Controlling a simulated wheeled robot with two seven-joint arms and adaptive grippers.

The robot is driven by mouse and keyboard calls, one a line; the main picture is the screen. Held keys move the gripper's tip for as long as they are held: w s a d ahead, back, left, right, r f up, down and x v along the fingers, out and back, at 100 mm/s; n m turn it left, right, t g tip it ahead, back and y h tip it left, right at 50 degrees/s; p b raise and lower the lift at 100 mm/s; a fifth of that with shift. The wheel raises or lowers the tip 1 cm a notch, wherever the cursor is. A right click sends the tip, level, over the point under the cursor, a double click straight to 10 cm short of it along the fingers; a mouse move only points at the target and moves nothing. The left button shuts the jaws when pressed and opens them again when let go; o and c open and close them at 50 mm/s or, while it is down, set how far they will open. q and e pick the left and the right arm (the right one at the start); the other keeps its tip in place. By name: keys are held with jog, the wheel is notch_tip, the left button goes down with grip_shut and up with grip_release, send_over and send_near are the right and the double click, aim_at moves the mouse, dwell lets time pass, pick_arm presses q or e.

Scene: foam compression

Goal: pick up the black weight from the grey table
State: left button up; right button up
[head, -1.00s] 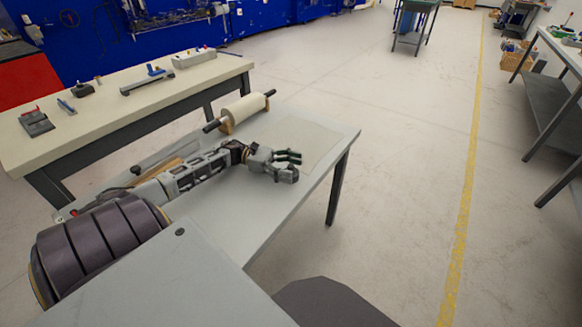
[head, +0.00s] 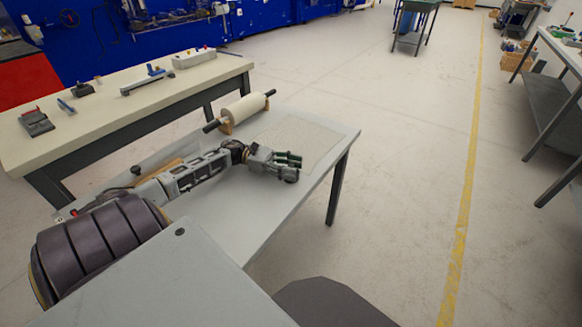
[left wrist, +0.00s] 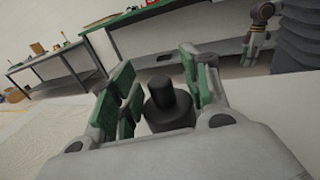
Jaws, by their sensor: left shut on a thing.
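My left gripper (head: 288,162) is low over the far right part of the grey table (head: 235,220). In the left wrist view its green-padded fingers (left wrist: 160,90) stand on either side of the black weight (left wrist: 168,108), a dark cylinder with a narrower knob on top. The gripper is shut on it, and the weight looks upright. In the head view the fingers mostly hide the weight, and I cannot tell whether it touches the table. Part of my right arm (left wrist: 258,30) hangs at the top right of the left wrist view, too small to read its jaws.
A white roll on wooden supports (head: 244,110) stands behind my left forearm. A thin pale sheet (head: 318,140) lies beyond the gripper. A cream bench (head: 130,105) with small tools runs behind. The table's right edge is close, with open floor beyond.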

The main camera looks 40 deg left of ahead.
aim_at(291, 166)
pick_arm(q)
jog(key=shift+r, duration=0.15)
jog(key=shift+c, duration=0.2)
pick_arm(e)
jog(key=shift+r, duration=0.1)
